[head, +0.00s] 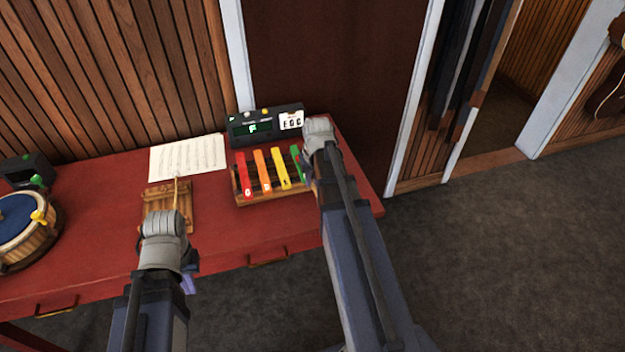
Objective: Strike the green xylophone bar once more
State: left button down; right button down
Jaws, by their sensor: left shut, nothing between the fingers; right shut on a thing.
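The xylophone (240,188) stands on the red table with red, orange, yellow and green bars in a row. The green bar (297,158) is the rightmost bar I can see, partly covered by my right arm. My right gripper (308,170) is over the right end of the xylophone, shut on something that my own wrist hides. I cannot tell whether it touches the green bar. My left gripper (165,232) is shut and empty at the front of a wooden rest (155,200). A thin light stick (177,190) shows on that rest.
Behind the xylophone is a black display box (250,130) showing a green letter, with a white card. A sheet of music (188,157) lies left of it. A blue-topped drum (22,222) and small dark device (26,170) stand far left. Red table (95,215) is clear between.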

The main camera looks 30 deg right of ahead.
jog(key=shift+r+p, duration=3.1)
jog(key=shift+p, duration=0.2)
jog(key=shift+f, duration=0.1)
